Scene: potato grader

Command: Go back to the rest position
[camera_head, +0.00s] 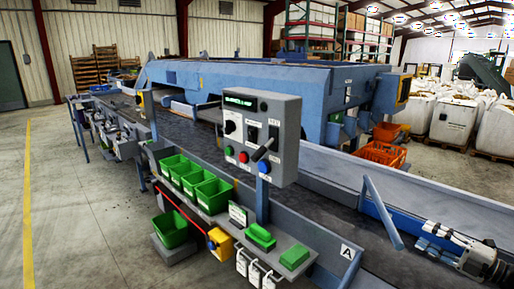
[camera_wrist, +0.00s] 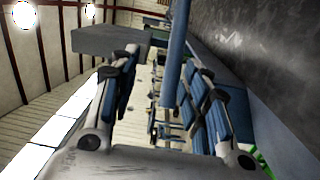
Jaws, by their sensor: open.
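My gripper (camera_head: 424,243) is at the lower right of the head view, above the dark conveyor belt (camera_head: 330,203), with its fingers pointing left. In the wrist view my gripper (camera_wrist: 162,68) shows two blue-padded fingers standing well apart.
A grey control box (camera_head: 262,135) with buttons and a lever stands on a post at the belt's near side. Green bins (camera_head: 212,195) and green blocks (camera_head: 295,257) sit on the side shelf. A blue machine (camera_head: 240,82) stands behind. The floor at left (camera_head: 80,190) is clear.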

